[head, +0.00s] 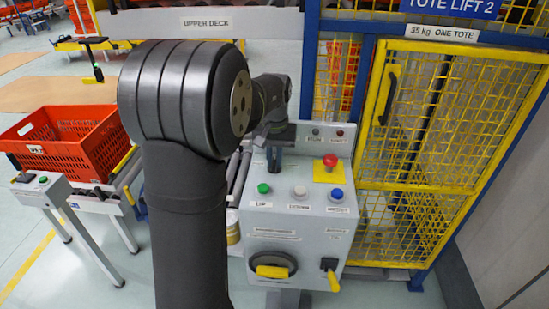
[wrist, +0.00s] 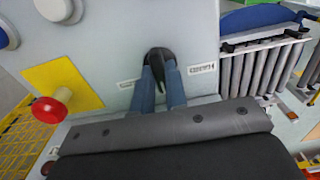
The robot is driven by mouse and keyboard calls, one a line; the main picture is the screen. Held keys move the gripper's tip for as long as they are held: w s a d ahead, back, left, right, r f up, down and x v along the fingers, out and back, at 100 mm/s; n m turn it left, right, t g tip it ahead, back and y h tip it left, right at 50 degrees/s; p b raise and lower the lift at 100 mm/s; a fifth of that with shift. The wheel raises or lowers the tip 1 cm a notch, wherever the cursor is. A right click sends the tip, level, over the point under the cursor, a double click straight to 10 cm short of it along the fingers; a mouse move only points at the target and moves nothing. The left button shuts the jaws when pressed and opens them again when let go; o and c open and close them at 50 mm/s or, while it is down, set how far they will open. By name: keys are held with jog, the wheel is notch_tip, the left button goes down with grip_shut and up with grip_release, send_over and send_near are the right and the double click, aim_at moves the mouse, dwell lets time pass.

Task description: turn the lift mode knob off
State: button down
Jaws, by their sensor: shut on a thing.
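The lift mode knob, a small black knob (wrist: 160,58) on the grey control panel (wrist: 110,35), shows in the wrist view between two labels on the panel face. My gripper (wrist: 164,78) has its two blue fingers on either side of the knob, shut on it. The fingers partly cover the knob, and I cannot read its setting. In the head view my gripper (head: 274,160) reaches down to the upper left of the panel (head: 270,220), and the knob is hidden there.
A red button (head: 330,160) on a yellow plate is right of my gripper. Green (head: 264,188), white (head: 300,192) and blue (head: 336,195) buttons sit below it. A yellow mesh gate (head: 430,150) stands right, an orange tote (head: 70,142) left, and rollers (wrist: 265,68) beside the panel.

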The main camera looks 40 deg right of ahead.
aim_at(275, 160)
jog(key=c, duration=1.4)
grip_release()
jog(key=shift+c, duration=0.2)
notch_tip(275, 160, up, 18)
jog(key=shift+f, duration=0.25)
jog(key=shift+f, duration=0.1)
notch_tip(275, 160, down, 17)
jog(key=shift+f, duration=0.15)
